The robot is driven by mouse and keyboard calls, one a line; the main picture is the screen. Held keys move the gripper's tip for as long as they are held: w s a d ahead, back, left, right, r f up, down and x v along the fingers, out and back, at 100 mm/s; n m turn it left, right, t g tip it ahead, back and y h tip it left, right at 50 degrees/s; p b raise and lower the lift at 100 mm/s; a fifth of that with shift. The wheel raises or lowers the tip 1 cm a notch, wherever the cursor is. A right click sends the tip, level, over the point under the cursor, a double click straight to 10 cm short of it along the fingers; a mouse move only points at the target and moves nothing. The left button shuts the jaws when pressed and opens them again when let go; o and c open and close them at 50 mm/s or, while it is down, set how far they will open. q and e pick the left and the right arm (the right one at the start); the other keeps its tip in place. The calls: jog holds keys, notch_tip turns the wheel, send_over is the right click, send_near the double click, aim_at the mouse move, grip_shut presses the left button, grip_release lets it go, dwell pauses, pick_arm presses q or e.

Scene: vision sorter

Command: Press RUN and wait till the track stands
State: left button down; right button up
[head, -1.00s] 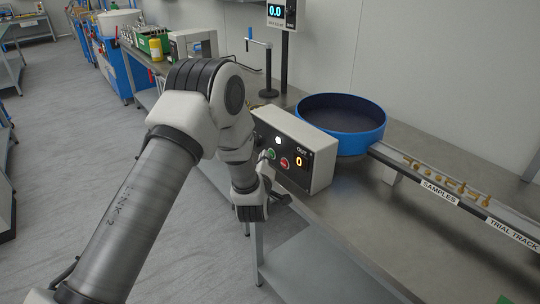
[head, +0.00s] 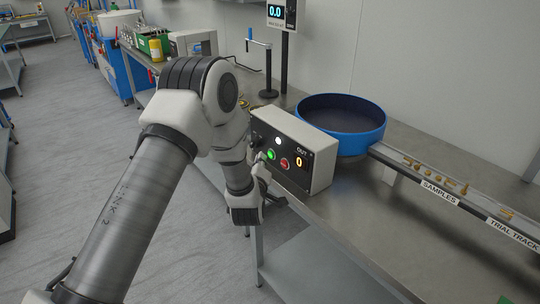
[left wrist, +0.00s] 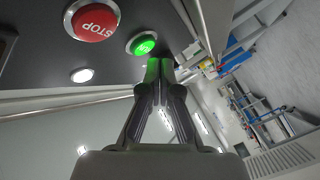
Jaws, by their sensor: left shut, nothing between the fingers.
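The control box (head: 322,172) stands at the table's front edge. Its green button (head: 271,154) glows; it also shows lit in the left wrist view (left wrist: 142,43). The red STOP button (head: 284,163) is beside it, and the OUT display (head: 299,161) reads 0. My left gripper (head: 262,160) is shut and empty, its tips close to the green button; I cannot tell whether they touch. In the left wrist view its tips (left wrist: 160,66) catch green light. The track (head: 478,208), labelled SAMPLES and TRIAL TRACK, carries several brass-coloured parts (head: 436,173). My right gripper is not in view.
A blue bowl (head: 345,136) stands behind the box and meets the track. A display on a post (head: 281,14) reads 0.0. A white lamp (head: 277,140) on the box is lit. The table front (head: 385,240) is clear.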

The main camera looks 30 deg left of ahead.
pick_arm(q)
jog(key=s, duration=0.1)
jog(key=s+a, duration=0.1)
jog(key=s, duration=0.1)
jog(key=s+a, duration=0.1)
jog(key=shift+s, duration=0.3)
dwell(0.8)
jog(key=s+d+f+m+g+h+p, duration=0.1)
jog(key=s+d+f+m+g+h, duration=0.3)
jog(key=s+f, duration=0.55)
jog(key=s+d+f+m+g+h, duration=0.1)
jog(key=s+d+f+m+g, duration=0.15)
jog(key=s+d+f, duration=0.7)
jog(key=s+f+m+g+h, duration=0.1)
jog(key=s+f+m+g, duration=0.2)
jog(key=s, duration=0.5)
jog(key=s+f+m+g+h, duration=0.1)
jog(key=s+f+m+g, duration=0.3)
jog(key=s+g, duration=0.2)
jog(key=shift+s+d+f, duration=0.25)
jog(key=shift+s+d, duration=0.2)
jog(key=shift+s, duration=0.7)
